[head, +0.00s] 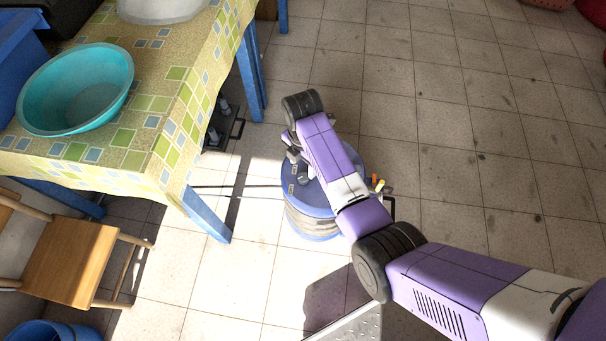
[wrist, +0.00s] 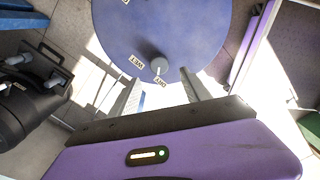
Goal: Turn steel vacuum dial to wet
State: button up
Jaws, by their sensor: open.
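The steel vacuum (head: 310,222) stands on the tiled floor, a steel drum with a blue lid, partly hidden by my arm in the head view. In the wrist view its round blue lid (wrist: 185,25) fills the top middle. Whether the fingers touch the dial cannot be told.
A dark machine (wrist: 30,105) with a handle lies left in the wrist view. A table (head: 150,150) with a patterned cloth and blue legs stands left of the vacuum, bearing a turquoise bowl (head: 75,90). A wooden chair (head: 70,262) is at lower left. Open tiled floor lies to the right.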

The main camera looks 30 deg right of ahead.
aim_at(303, 177)
notch_tip(303, 177, down, 8)
jog(key=shift+r+b, duration=0.1)
jog(key=shift+b, duration=0.95)
grip_shut()
